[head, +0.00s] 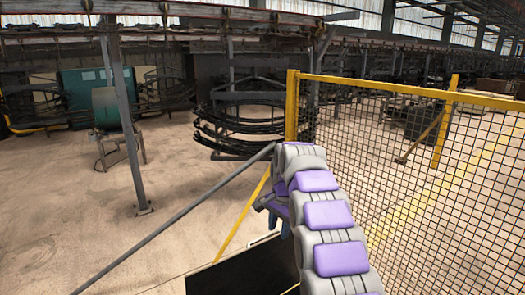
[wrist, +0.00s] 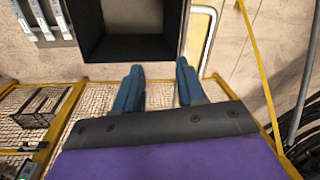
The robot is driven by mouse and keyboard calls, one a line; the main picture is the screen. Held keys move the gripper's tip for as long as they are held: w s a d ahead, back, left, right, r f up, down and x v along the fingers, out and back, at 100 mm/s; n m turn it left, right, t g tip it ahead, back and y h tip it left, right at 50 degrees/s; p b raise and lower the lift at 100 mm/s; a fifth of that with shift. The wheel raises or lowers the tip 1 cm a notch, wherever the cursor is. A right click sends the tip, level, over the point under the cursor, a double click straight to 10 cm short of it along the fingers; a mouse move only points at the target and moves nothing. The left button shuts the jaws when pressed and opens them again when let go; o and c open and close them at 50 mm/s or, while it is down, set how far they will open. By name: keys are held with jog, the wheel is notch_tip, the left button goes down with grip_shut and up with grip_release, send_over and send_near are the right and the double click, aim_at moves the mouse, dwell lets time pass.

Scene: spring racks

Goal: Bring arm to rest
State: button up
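My arm, grey with purple pads, reaches out from the bottom of the head view. My gripper (wrist: 160,88) shows in the wrist view with two blue fingers spread apart and nothing between them. The fingers point at a dark open box (wrist: 134,52) with a pale rim, and the distance to it is hard to tell. In the head view the gripper is mostly hidden by the arm, and only some blue finger parts (head: 285,226) show.
A yellow-framed mesh fence (head: 400,96) stands close on the right. A grey sloping bar (head: 172,222) and a black panel (head: 245,272) lie near the arm. Spring racks (head: 238,122) and a green machine (head: 85,92) stand farther back.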

jog(key=s+d+f+n+b, duration=0.1)
jog(key=s+d+f+b, duration=0.15)
jog(key=s, duration=0.55)
jog(key=s+d+f+n+g+b, duration=0.1)
jog(key=s+d+f+n+b, duration=0.2)
jog(key=s, duration=0.5)
jog(key=s+d+f+b, duration=0.1)
jog(key=s+f+b, duration=0.1)
jog(key=s+b, duration=0.45)
jog(key=s+d+f+n+b, duration=0.1)
jog(key=s+f+b, duration=0.1)
jog(key=s+f, duration=0.3)
jog(key=s+f+n+g+b, duration=0.1)
jog(key=s+f, duration=0.5)
jog(key=s, duration=0.8)
jog(key=s+d+f+n+h+b, duration=0.1)
jog(key=s+f+b, duration=0.3)
jog(key=s, duration=0.5)
jog(key=shift+s+d+f+n+g, duration=0.15)
jog(key=shift+d+f+n+g, duration=0.2)
jog(key=shift+f+n, duration=0.55)
jog(key=shift+o, duration=0.4)
